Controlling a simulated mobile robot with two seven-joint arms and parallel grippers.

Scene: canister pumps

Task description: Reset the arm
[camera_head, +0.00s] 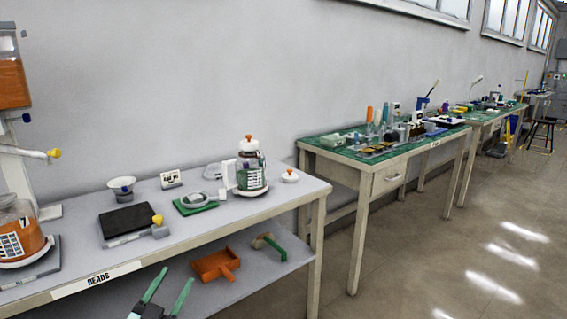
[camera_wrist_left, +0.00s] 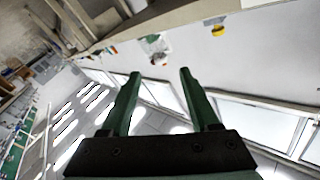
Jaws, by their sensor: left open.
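My left gripper (camera_head: 168,292) shows at the bottom of the head view, in front of the bench's lower shelf, with its two green fingers apart. In the left wrist view my left gripper (camera_wrist_left: 158,75) is open, with nothing between its fingers. My right gripper is not in view. On the grey bench (camera_head: 285,205) stand a glass canister (camera_head: 250,170) with an orange knob on its lid, and an orange-filled canister (camera_head: 20,232) at the left. The left gripper touches none of these.
A black pad (camera_head: 126,220), a small bowl (camera_head: 121,188) and a green pad (camera_head: 195,206) are on the bench. An orange scoop-like tray (camera_head: 215,264) lies on the lower shelf. A green-topped table (camera_head: 340,153) stands to the right. The floor (camera_head: 455,255) at right is clear.

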